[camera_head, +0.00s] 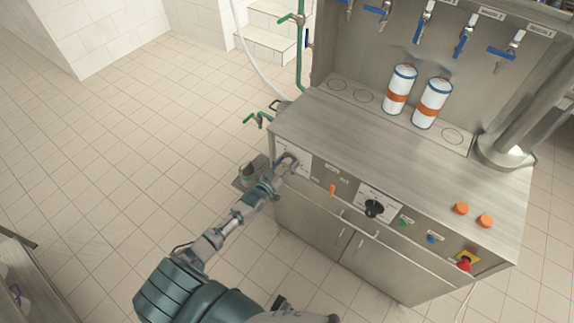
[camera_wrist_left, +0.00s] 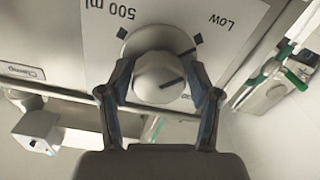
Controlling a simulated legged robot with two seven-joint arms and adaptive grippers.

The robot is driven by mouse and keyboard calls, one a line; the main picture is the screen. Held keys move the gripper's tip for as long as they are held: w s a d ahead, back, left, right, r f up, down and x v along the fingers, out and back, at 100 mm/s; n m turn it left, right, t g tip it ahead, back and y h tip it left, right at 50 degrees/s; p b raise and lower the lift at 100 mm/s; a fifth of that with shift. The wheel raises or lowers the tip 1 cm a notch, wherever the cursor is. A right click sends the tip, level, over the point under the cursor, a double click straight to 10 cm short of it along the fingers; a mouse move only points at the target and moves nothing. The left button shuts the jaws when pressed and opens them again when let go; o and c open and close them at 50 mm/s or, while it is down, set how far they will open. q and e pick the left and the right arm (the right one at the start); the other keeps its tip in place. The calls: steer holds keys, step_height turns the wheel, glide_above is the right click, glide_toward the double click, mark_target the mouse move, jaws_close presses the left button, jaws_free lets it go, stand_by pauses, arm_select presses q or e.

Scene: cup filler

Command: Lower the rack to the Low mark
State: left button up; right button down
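A round grey knob (camera_wrist_left: 158,78) sits on a disc on a white plate (camera_wrist_left: 92,45) marked "500 ml" and "Low" in the left wrist view, each with a black square. The disc's dark line points right, just below the "Low" square. My left gripper (camera_wrist_left: 160,65) has one finger on each side of the knob, very close to it. I cannot tell whether they touch it. In the head view my left gripper (camera_head: 284,166) is at the left end of the machine's front panel and hides the knob. My right gripper is not in view. I cannot identify the rack.
The steel machine (camera_head: 375,128) has two white-and-orange cylinders (camera_head: 400,90) (camera_head: 432,103) at its back, below several blue-handled taps (camera_head: 424,22). An orange lever (camera_head: 332,190), a black knob (camera_head: 374,208) and a red button (camera_head: 464,265) are along its front. The tiled floor (camera_head: 110,150) at left is open.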

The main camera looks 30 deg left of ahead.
arm_select(q)
steer(key=shift+s+f, duration=0.15)
steer(key=shift+f, duration=0.05)
steer(key=shift+s, duration=0.3)
steer(key=s+a, duration=0.1)
steer(key=s, duration=1)
steer(key=shift+s, duration=0.1)
